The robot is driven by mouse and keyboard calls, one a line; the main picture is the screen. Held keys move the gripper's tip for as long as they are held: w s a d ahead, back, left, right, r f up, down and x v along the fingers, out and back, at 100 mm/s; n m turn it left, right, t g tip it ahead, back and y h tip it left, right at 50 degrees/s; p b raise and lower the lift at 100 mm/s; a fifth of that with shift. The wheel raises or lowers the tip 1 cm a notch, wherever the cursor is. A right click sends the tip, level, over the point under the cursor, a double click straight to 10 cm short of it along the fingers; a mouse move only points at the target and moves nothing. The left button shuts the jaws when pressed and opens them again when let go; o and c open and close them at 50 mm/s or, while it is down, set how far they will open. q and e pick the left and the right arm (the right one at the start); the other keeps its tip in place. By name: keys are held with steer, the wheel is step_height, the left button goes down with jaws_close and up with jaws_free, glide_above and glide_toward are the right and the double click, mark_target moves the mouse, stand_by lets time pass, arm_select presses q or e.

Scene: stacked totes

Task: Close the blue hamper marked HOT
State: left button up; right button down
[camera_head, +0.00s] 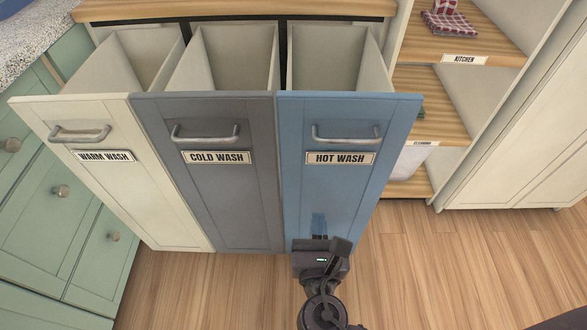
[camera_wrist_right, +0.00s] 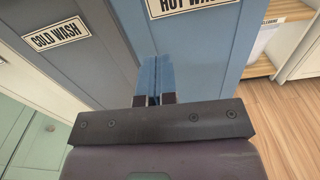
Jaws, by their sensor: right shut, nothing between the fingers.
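The blue hamper (camera_head: 348,190) bears a HOT WASH label (camera_head: 340,158) and a metal handle (camera_head: 346,137). It is pulled out, its pale bin (camera_head: 325,60) open at the top behind the front. My right gripper (camera_head: 319,225) is shut and empty, low in front of the blue front, well below the handle. In the right wrist view its blue fingertips (camera_wrist_right: 155,78) are together, close to the blue front (camera_wrist_right: 205,55); I cannot tell whether they touch it. The left gripper is not in view.
The grey COLD WASH hamper (camera_head: 210,195) and the cream WARM WASH hamper (camera_head: 110,190) are also pulled out, to the left. Green drawers (camera_head: 65,225) stand at far left. Wooden shelves (camera_head: 430,105) are at the right. The wooden floor (camera_head: 460,265) at front right is clear.

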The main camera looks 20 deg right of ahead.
steer(key=b, duration=0.2)
glide_toward(312, 158)
steer(key=shift+n, duration=0.3)
steer(key=x, duration=0.6)
steer(key=shift+w+d, duration=0.1)
steer(key=shift+w, duration=0.2)
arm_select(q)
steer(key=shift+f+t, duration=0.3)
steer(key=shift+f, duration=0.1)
arm_select(e)
steer(key=shift+w+d+r, duration=0.1)
steer(key=shift+w+d, duration=0.05)
steer(key=shift+w, duration=0.25)
